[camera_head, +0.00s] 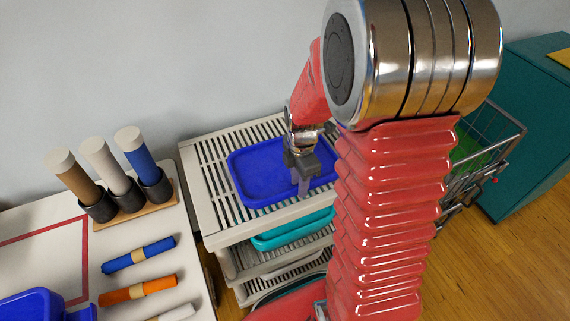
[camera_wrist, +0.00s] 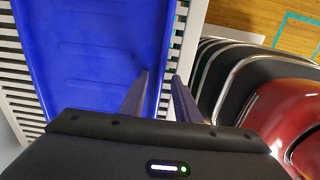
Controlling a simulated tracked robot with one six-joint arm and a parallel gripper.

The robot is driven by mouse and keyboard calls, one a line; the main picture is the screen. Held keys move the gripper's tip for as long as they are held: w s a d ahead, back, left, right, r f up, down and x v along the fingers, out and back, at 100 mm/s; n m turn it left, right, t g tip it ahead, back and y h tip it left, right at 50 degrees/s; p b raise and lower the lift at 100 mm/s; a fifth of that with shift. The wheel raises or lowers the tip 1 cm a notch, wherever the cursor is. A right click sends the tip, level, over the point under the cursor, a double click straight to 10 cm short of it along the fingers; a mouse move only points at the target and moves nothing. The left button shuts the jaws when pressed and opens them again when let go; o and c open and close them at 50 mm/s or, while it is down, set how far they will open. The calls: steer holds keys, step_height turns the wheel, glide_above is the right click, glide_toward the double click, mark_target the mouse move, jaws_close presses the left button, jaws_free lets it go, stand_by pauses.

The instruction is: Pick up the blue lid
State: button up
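The blue lid (camera_head: 262,178) is a shallow rectangular tray shape with a raised rim. It lies on the top slatted shelf of a pale cart. In the wrist view the lid (camera_wrist: 95,50) fills the left and middle, with faint ridges on its face. My gripper (camera_head: 303,188) points down at the lid's near edge. In the wrist view my gripper (camera_wrist: 158,88) has its fingers apart, one over the lid and the other just outside its right edge. The rim runs between them. I cannot tell whether either finger touches it.
The pale slatted cart (camera_head: 207,190) has a teal tray (camera_head: 285,236) on a lower level. A white table (camera_head: 60,235) on the left bears rolled felt and a holder with upright tubes. A wire basket (camera_head: 485,150) and teal cabinet (camera_head: 525,125) stand at the right.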

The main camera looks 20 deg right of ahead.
jaws_close()
stand_by(0.4)
